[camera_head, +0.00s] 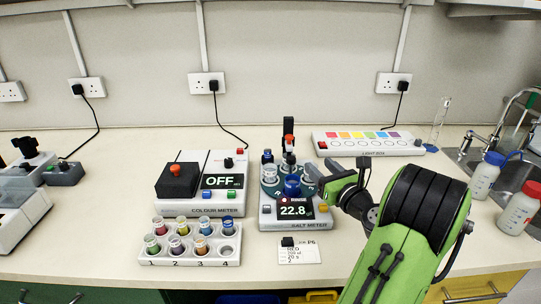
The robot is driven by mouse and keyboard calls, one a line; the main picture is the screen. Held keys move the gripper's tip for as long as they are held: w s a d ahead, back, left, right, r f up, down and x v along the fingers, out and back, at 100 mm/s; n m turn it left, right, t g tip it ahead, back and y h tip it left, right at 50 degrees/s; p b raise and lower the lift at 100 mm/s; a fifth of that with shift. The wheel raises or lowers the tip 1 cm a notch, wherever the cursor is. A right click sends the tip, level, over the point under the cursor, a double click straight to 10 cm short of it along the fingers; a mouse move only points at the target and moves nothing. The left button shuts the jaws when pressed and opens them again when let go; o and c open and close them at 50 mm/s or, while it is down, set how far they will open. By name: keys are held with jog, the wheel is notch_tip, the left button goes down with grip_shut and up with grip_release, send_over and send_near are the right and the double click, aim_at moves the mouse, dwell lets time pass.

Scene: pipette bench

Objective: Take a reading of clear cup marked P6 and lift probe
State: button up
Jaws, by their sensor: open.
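The salt meter (269,222) stands mid-bench, with a display (293,210) showing 22.8 and the word RINSE. On its round holder sit a clear cup (270,174) at the left and a blue cup (292,186) at the front. A dark upright post with a red-topped part, which looks like the probe (288,141), rises at the back. Cup markings are too small to read, so I cannot tell which is P6. My gripper (316,178) is open at the right of the holder, its fingers pointing left, with nothing visible held. It hides part of the holder's right side.
The colour meter (202,211), reading OFF, stands close left. A vial rack (190,260) is in front of it. A card (299,255) marked P6 lies in front of the salt meter. A light box (367,152) is behind right; bottles (486,177) stand by the sink.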

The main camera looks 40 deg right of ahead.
aim_at(291, 139)
jog(key=x, duration=1.5)
jog(key=shift+w+r, duration=0.15)
jog(key=shift+w, duration=0.15)
grip_shut()
